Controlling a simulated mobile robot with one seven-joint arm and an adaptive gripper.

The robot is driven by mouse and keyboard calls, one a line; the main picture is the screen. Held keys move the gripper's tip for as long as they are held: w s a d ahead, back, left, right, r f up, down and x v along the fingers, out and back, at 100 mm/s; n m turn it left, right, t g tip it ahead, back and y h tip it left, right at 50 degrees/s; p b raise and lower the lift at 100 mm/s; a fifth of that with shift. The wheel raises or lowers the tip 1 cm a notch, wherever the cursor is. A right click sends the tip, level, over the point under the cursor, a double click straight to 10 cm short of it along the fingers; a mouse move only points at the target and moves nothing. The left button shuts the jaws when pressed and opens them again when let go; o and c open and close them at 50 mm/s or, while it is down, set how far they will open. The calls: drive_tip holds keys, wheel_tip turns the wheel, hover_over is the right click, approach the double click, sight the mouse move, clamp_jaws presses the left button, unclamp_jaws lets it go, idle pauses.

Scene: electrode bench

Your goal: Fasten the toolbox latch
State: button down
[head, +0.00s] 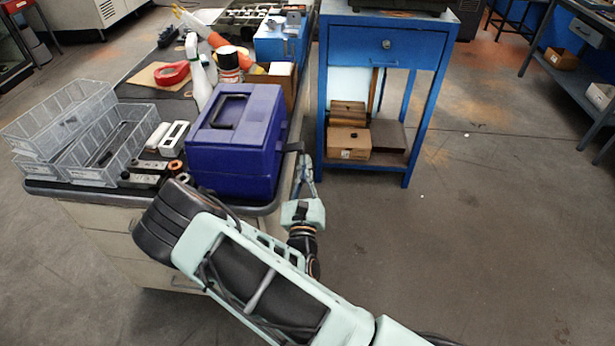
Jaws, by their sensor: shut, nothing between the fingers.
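The blue-purple toolbox (235,145) stands upright on the near right corner of the bench. Its lid is down, with a dark recessed handle on top. A small dark piece (294,147) juts from its right side; it may be the latch, but it is too small to tell its state. My gripper (304,162) is just right of the toolbox, beside the bench edge, with its fingers pointing up and away toward that side. The fingers are shut with nothing between them. I cannot tell whether they touch the dark piece.
A blue stand (412,110) is close behind my gripper. The floor at right is clear.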

drive_tip(key=shift+a+r, duration=0.15)
drive_tip(key=shift+r, duration=0.3)
drive_tip(key=shift+r, duration=0.1)
drive_tip(key=shift+r+n+p, duration=0.15)
drive_tip(key=shift+n+p, duration=0.35)
drive_tip(key=shift+p, duration=0.1)
